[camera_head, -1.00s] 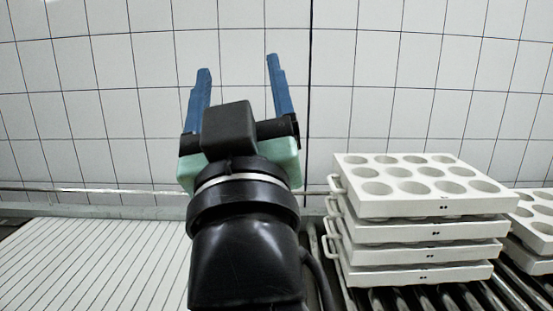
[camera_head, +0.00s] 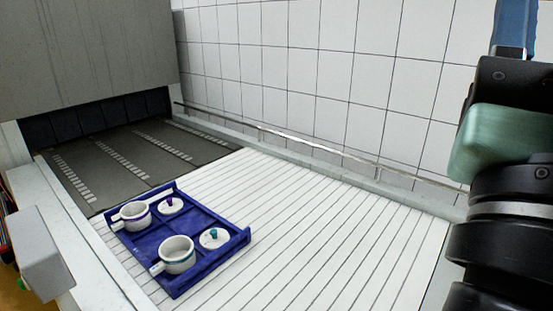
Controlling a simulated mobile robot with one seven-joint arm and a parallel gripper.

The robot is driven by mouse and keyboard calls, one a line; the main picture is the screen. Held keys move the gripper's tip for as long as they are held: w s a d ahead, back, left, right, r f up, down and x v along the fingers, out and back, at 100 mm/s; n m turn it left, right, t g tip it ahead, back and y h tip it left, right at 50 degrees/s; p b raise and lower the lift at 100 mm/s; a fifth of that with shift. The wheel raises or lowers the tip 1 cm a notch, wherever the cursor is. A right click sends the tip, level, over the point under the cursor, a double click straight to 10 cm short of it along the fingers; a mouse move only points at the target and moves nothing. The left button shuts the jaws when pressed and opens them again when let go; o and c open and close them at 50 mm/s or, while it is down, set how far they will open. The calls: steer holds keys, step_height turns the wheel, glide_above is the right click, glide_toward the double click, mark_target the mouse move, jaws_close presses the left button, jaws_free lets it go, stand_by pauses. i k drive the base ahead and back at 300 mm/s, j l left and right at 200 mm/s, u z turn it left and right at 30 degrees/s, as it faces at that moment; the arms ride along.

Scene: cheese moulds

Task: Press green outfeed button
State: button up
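A grey-white control box (camera_head: 42,254) stands at the left edge, on the near side of the conveyor. A small green button (camera_head: 22,284) shows edge-on at the box's left side, low down, and a red button (camera_head: 6,253) shows above it. The button faces are turned away from this view. My gripper (camera_head: 516,28) is at the far right edge, well away from the box. Only one blue finger and part of the green body are in view, so its opening cannot be seen.
A blue tray (camera_head: 205,212) with two white moulds and two lids sits on the white slatted conveyor (camera_head: 330,240). Behind it, a dark belt (camera_head: 135,155) leads under a grey housing (camera_head: 85,50). A metal rail (camera_head: 320,147) runs along the tiled wall.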

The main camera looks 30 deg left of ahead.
mark_target(21, 285)
steer(key=k+l+u, duration=0.1)
steer(key=u, duration=2.2)
steer(key=j, duration=0.1)
